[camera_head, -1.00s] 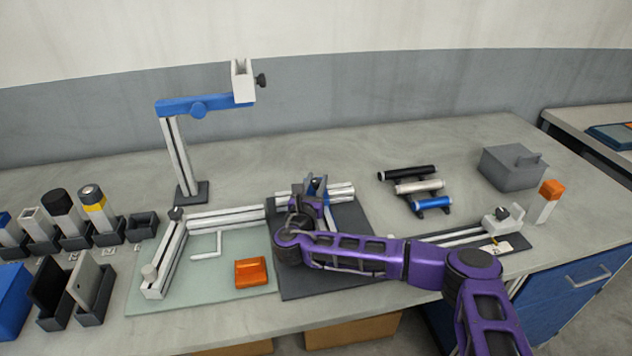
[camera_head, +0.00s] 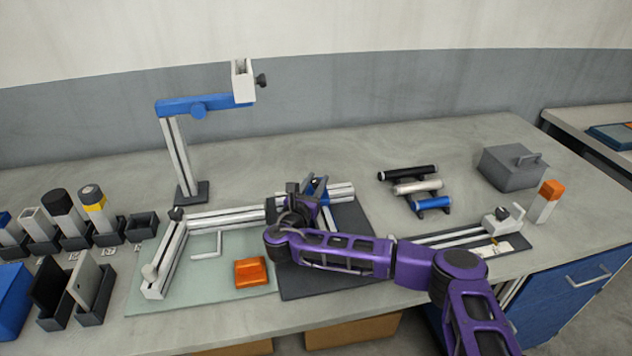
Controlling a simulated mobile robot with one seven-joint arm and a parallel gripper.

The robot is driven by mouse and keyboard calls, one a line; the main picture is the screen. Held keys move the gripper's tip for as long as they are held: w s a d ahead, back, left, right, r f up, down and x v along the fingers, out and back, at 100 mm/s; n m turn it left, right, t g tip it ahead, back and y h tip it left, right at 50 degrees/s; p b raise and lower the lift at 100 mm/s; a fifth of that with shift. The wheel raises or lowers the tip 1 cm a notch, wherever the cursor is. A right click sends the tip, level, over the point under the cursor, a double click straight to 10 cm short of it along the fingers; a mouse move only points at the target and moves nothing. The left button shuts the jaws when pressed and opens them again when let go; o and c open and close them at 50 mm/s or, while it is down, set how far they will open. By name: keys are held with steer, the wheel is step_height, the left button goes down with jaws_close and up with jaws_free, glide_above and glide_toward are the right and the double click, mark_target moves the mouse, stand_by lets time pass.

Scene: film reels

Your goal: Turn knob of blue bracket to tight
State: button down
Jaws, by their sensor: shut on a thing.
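A blue bracket (camera_head: 321,190) sits on the light rails (camera_head: 342,190) over the dark mat at the middle of the bench. My gripper (camera_head: 302,192) is at the left, near side of this bracket. It is shut on a small part there, which appears to be the bracket's knob. The fingertips and the knob are largely hidden by my wrist, so I cannot see how the knob is turned.
A tall stand (camera_head: 181,160) with a blue arm (camera_head: 205,104) rises behind left. An orange block (camera_head: 251,272) lies on the pale green mat (camera_head: 218,293). Black, white and blue cylinders (camera_head: 432,204) lie right of the bracket.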

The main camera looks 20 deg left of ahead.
steer(key=shift+m+g+h, duration=0.6)
steer(key=shift+m+h, duration=1.4)
steer(key=shift+h, duration=1)
steer(key=shift+m+g+h+b, duration=0.9)
steer(key=shift+m+h+b, duration=0.35)
steer(key=shift+h, duration=0.55)
steer(key=c, duration=0.5)
jaws_free()
steer(key=shift+c, duration=0.2)
steer(key=shift+s+a, duration=0.15)
